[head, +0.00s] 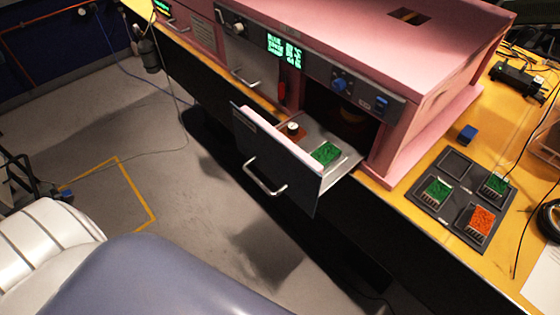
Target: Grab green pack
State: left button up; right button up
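A green pack (326,153) lies on the floor of the pulled-out drawer (345,160) of the pink machine. Two more green packs, a left one (437,191) and a right one (494,184), sit in compartments of the dark tray (441,212) on the yellow bench. An orange pack (481,220) sits in the tray's front right compartment, and the back left compartment is empty. Neither of my grippers is in view.
The pink machine (425,40) stands on the yellow bench (530,135). The drawer's front panel with its handle (265,183) juts out past the bench edge. A small blue block (467,133) lies behind the tray. The grey floor (200,190) before the bench is mostly clear.

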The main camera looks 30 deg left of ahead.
aim_at(327, 155)
jog(key=u, duration=0.75)
jog(key=k+l+u, duration=0.1)
jog(key=u, duration=0.4)
jog(key=k+l+u, duration=0.2)
jog(key=u, duration=0.25)
jog(key=k+l+u, duration=0.15)
jog(key=u, duration=0.35)
jog(key=k+l, duration=0.1)
jog(key=k, duration=0.75)
jog(key=i, duration=0.5)
